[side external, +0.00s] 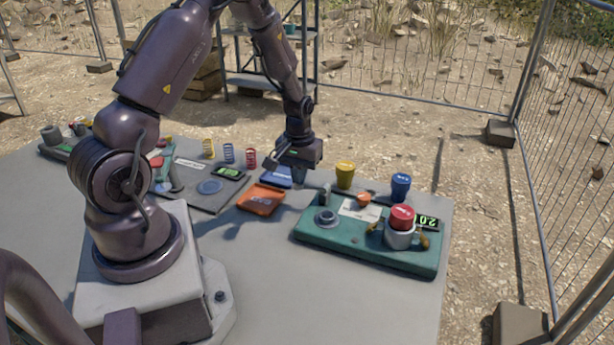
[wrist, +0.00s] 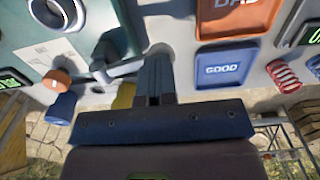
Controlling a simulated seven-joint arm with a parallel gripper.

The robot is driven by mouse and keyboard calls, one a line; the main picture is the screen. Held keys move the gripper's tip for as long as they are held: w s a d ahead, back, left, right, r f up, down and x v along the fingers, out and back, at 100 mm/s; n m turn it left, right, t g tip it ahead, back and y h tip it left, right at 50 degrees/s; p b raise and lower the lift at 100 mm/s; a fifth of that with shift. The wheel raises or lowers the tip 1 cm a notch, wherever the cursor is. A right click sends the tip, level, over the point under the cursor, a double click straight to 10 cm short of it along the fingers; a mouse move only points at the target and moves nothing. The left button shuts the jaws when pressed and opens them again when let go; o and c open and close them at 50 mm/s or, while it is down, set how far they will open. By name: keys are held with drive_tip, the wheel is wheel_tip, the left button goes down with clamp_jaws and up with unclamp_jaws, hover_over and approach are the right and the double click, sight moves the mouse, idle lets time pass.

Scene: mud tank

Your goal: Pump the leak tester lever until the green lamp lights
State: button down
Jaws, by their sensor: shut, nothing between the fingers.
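The leak tester appears to be the green panel (side external: 335,240) on the right of the table, with a grey ring fitting (side external: 325,217), an orange knob (side external: 363,199) and a green-digit display (side external: 427,222). I cannot make out a lit green lamp.
A yellow cup (side external: 345,175) and a blue cup (side external: 401,186) stand behind the panel. The orange BAD tray (side external: 260,200) and blue GOOD tray (wrist: 222,70) lie on its left. Several coil springs (side external: 228,153) stand farther left. The table's front is clear.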

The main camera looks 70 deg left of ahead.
drive_tip(key=shift+r, duration=1.85)
drive_tip(key=shift+f, duration=0.15)
drive_tip(key=shift+f, duration=1.75)
drive_tip(key=shift+r, duration=1.9)
